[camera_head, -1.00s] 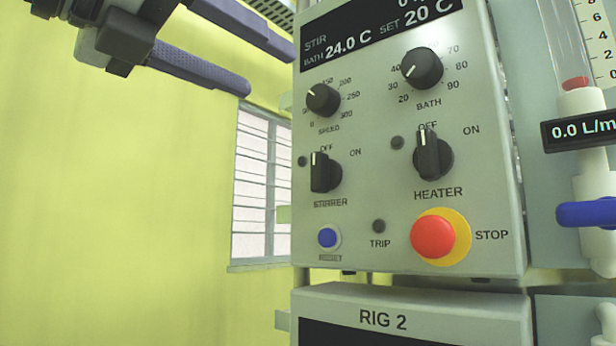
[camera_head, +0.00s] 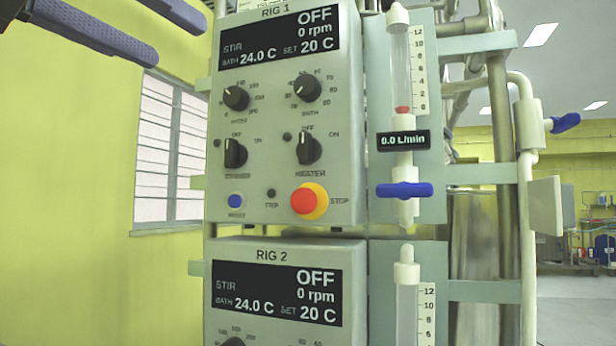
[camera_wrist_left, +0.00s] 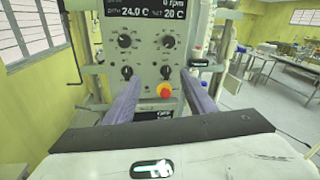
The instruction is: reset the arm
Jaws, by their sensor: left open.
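My left gripper (camera_head: 178,42) shows at the upper left of the head view, with two dark purple-grey fingers spread apart. In the left wrist view, the same gripper (camera_wrist_left: 160,82) is open with nothing between its fingers, and it faces a control panel from a distance. The RIG 1 panel (camera_head: 285,215) stands to the right of the fingers in the head view, apart from them. Its display (camera_head: 280,42) reads OFF, 0 rpm, bath 24.0 C, set 20 C. My right gripper is in neither view.
The RIG 2 panel (camera_head: 220,300) is below RIG 1. A flow tube with a blue valve handle (camera_head: 405,190) stands right of the panel, reading 0.0 L/min. Pipes and a second blue handle (camera_head: 566,122) are further right. A window (camera_head: 168,150) is in the yellow wall at left.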

